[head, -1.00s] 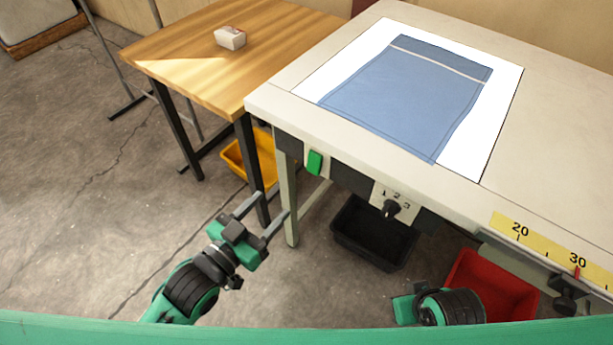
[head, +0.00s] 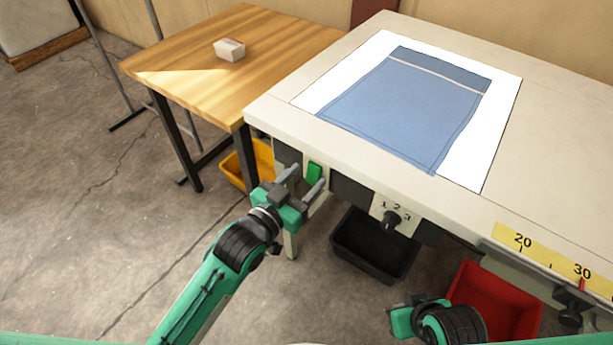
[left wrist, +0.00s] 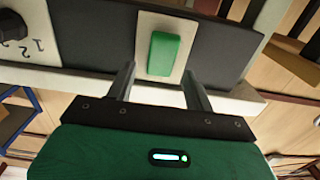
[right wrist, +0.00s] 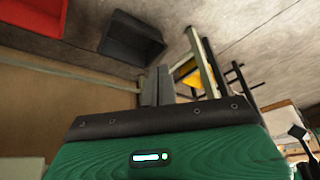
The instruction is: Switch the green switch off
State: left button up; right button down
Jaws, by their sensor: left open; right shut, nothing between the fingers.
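The green switch (head: 314,173) is a rocker on a pale plate at the left end of the white table's front panel. It also shows in the left wrist view (left wrist: 164,54), just beyond the fingertips. My left gripper (head: 305,177) is open, with its fingers pointing at the panel on either side of the switch. In the left wrist view the left gripper (left wrist: 160,82) has nothing between its fingers. My right gripper is low at the bottom right of the head view; in the right wrist view its fingers (right wrist: 157,85) are together and empty.
A black knob (head: 391,220) marked 1, 2, 3 sits right of the switch. A yellow scale (head: 545,258) is farther right. Blue fabric (head: 410,105) lies on the white table (head: 280,110). Black (head: 372,250), red (head: 500,300) and yellow (head: 236,170) bins stand below. A wooden table (head: 190,70) is at the left.

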pick_arm(q)
jog(key=shift+w+d, duration=0.4)
jog(key=shift+w, duration=0.1)
pick_arm(e)
jog(key=shift+w+a, duration=0.1)
jog(key=shift+a, duration=0.1)
pick_arm(q)
jog(key=c, duration=1)
jog(key=shift+f, duration=0.15)
jog(key=t+h+b, duration=0.1)
jog(key=b, duration=0.1)
jog(key=f+t+b, duration=0.1)
jog(key=b, duration=0.2)
jog(key=shift+s+a+t+h, duration=0.1)
jog(key=shift+t+h, duration=0.2)
jog(key=shift+h, duration=0.1)
jog(key=shift+t+h+b, duration=0.3)
jog(key=shift+b, duration=0.25)
pick_arm(e)
jog(key=w+a+t+y, duration=0.5)
jog(key=a+t, duration=0.4)
jog(key=a, duration=0.2)
jog(key=shift+w+r+n+t, duration=0.3)
jog(key=shift+w+r, duration=0.1)
jog(key=shift+a, duration=0.1)
